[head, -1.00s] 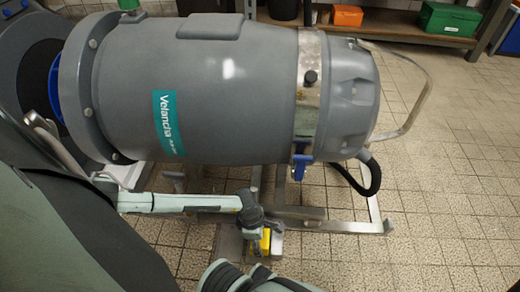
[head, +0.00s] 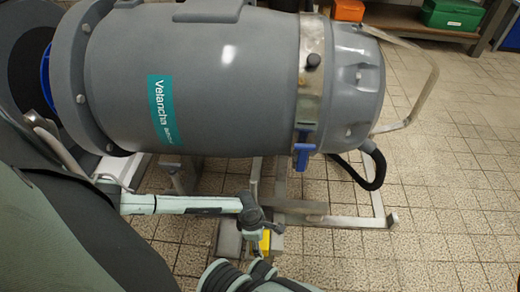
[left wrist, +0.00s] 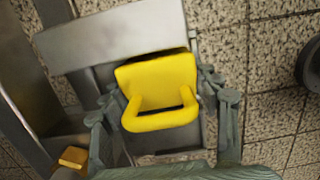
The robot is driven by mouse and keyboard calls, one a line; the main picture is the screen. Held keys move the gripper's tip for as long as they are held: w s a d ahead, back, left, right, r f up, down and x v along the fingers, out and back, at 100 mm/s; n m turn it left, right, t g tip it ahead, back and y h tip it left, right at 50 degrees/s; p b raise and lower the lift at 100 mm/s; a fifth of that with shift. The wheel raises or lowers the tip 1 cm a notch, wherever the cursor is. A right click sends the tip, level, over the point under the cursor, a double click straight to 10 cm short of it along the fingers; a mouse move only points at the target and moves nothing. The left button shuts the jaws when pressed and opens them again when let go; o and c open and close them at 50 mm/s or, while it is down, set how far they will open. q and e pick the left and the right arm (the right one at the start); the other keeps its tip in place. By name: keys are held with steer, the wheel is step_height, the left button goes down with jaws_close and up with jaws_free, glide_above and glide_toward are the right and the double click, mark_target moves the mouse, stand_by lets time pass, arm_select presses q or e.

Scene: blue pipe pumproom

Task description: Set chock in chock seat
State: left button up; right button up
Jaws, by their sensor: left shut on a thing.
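The yellow chock (left wrist: 158,82) is a block with a loop handle, held between the fingers of my left gripper (left wrist: 165,98) in the left wrist view. In the head view, a small piece of the yellow chock (head: 265,241) shows below my left gripper (head: 257,232), low in the middle. A grey metal plate with raised sides, which looks like the chock seat (left wrist: 115,38), lies right behind and under the chock. The seat (head: 229,240) is partly covered in the head view. I cannot tell whether the chock rests fully in it.
A big grey Velancha pump (head: 215,80) on a metal frame (head: 345,221) stands just beyond the gripper. A black hose (head: 370,175) hangs at its right end. A small yellow piece (left wrist: 73,157) shows lower left in the wrist view. Tiled floor is free at right.

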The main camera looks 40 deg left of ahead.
arm_select(q)
steer(key=shift+f, duration=0.25)
stand_by(0.5)
steer(key=o, duration=1.6)
